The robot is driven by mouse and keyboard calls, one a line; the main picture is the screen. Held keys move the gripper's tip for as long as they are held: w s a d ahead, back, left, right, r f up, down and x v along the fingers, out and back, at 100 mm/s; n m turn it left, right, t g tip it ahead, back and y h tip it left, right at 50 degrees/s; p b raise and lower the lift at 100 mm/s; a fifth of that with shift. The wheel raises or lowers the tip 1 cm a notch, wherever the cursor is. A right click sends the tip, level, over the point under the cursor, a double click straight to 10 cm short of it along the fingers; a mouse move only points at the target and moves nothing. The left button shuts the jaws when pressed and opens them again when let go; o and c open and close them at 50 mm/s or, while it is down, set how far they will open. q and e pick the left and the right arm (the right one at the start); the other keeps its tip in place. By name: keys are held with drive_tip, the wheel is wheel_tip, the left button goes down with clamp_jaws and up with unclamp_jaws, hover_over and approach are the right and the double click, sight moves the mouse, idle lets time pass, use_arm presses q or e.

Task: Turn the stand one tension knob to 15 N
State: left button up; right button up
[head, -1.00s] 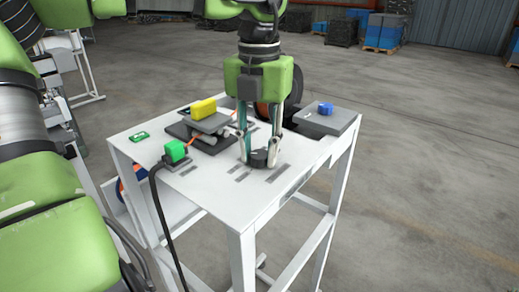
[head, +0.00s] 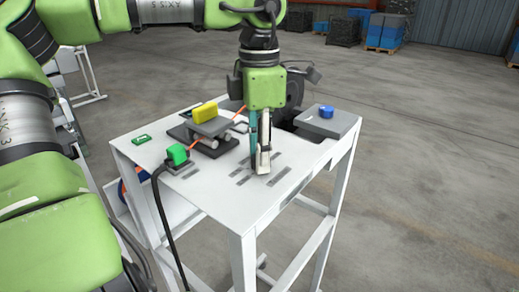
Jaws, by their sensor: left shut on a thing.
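My left gripper (head: 261,167) comes down from above onto the white table top. It has turned so that its fingers are seen nearly edge-on, and it is shut on the black tension knob. The fingers hide the knob almost wholly, so its pointer and setting cannot be read. Short grey marking strips (head: 243,181) lie on the table top beside the fingertips. My right gripper is not in view.
A yellow block (head: 204,112) sits on a dark fixture left of the gripper, an orange line passing by. A green block (head: 177,154) with a black cable stands at the left edge. A grey box (head: 327,124) with a blue knob (head: 326,112) stands at the right.

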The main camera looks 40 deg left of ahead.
use_arm(q)
drive_tip(key=shift+w+r+m+p, duration=0.1)
drive_tip(key=shift+m+p, duration=0.2)
drive_tip(key=shift+m, duration=1.4)
drive_tip(key=o, duration=1.1)
wheel_tip(320, 180, up, 12)
drive_tip(key=shift+f, duration=0.1)
